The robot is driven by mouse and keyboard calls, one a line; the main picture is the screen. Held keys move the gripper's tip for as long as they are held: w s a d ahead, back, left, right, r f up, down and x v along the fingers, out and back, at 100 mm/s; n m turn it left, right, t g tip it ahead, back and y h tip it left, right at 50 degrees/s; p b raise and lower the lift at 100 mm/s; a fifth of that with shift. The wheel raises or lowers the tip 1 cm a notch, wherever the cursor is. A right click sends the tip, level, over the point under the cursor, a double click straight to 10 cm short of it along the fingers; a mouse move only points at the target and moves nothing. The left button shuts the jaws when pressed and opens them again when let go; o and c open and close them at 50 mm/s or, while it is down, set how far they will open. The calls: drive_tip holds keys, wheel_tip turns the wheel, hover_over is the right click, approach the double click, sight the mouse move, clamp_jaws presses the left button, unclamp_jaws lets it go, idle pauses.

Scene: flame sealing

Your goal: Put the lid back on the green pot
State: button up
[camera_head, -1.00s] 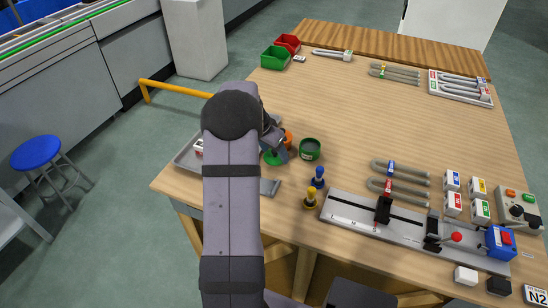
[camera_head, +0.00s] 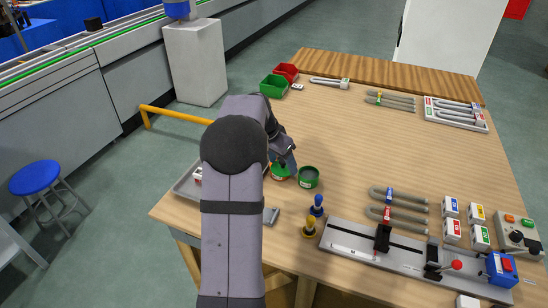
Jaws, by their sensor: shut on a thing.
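The green pot (camera_head: 308,178) stands open on the wooden table, to the right of my arm, with its dark inside showing. My gripper (camera_head: 282,167) is just left of the pot and shut on the green lid (camera_head: 279,174). My fingers cover part of the lid. The lid is close beside the pot's left side; I cannot tell whether they touch or how high the lid is held. My arm hides part of the area to the left.
A grey tray (camera_head: 187,187) is partly hidden behind my arm. Blue (camera_head: 317,206) and yellow (camera_head: 309,227) knobbed tools stand in front of the pot. A metal rail fixture (camera_head: 350,240) lies at the front right.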

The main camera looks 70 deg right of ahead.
drive_tip(key=s+d+m+p, duration=0.2)
drive_tip(key=s+p, duration=0.7)
drive_tip(key=w+d+n, duration=0.2)
drive_tip(key=d, duration=0.4)
drive_tip(key=shift+w+d+r+n, duration=0.15)
drive_tip(key=shift+r+n, duration=0.1)
drive_tip(key=shift+n, duration=0.05)
drive_tip(key=shift+f+b, duration=0.1)
drive_tip(key=shift+b, duration=0.2)
drive_tip(key=shift+f+b, duration=1.95)
drive_tip(key=shift+f, duration=1.15)
drive_tip(key=shift+f+b, duration=0.15)
drive_tip(key=shift+b, duration=0.55)
